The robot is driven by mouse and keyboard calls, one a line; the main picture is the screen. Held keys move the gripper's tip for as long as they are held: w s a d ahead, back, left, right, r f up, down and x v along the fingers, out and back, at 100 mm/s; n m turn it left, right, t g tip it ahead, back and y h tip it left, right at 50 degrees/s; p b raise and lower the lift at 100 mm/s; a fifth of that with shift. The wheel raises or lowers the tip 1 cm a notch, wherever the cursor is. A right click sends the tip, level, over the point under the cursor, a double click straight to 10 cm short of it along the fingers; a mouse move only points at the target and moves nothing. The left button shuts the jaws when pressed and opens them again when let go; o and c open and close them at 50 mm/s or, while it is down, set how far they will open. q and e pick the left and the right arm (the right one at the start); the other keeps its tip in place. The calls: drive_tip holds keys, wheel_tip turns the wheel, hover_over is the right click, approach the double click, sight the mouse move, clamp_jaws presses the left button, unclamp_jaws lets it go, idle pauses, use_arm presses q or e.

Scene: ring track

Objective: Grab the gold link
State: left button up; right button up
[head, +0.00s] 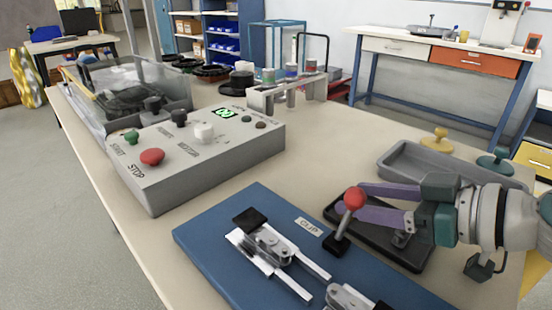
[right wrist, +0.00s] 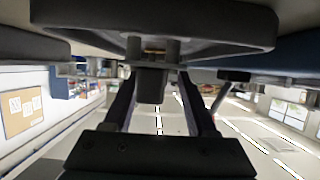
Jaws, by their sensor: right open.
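My right gripper (head: 364,201) reaches in from the right in the head view, its two purple fingers apart and pointing left, above a dark tray (head: 420,258). In the right wrist view its fingers (right wrist: 158,80) are spread, with a dark block (right wrist: 150,88) showing between them. A small gold strip (right wrist: 153,52) shows between two dark posts under a dark plate; I cannot tell whether it is the gold link. No link is clearly recognisable in the head view. A yellow knob-shaped piece (head: 436,142) stands behind the grey tray. My left gripper is not in view.
A grey control box (head: 215,165) is at left. An empty grey tray (head: 440,170) and a green knob-shaped piece (head: 495,161) are at right.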

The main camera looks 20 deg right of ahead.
drive_tip(key=shift+w+f, duration=0.1)
clamp_jaws()
idle(0.4)
